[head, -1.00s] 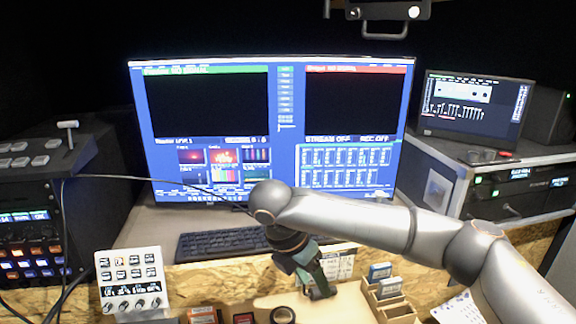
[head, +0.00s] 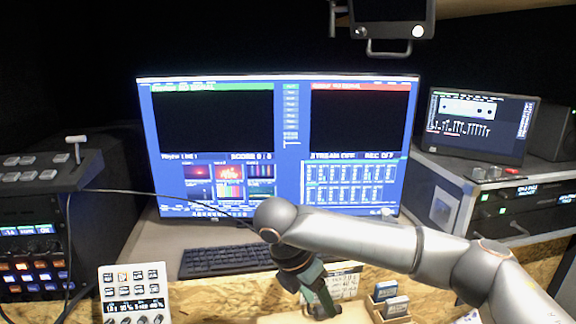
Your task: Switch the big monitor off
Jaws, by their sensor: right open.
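The big monitor (head: 290,130) stands at the back middle of the desk in the head view. Its screen is lit blue with two black panels and several small windows. My right arm crosses in front of its lower right part. My right gripper (head: 322,302) points down in front of the desk edge, to the right of the keyboard, and is open with nothing seen in it. It is below and in front of the monitor, apart from it. The monitor's lower edge is partly hidden behind my arm. My left gripper is not in view.
A keyboard (head: 228,260) lies before the monitor. A white button panel (head: 135,294) is at the front left, a switcher console (head: 40,165) at the left. A smaller lit screen (head: 480,124) stands on a rack case at the right. A dark device (head: 392,20) hangs above. A thin cable crosses before the monitor.

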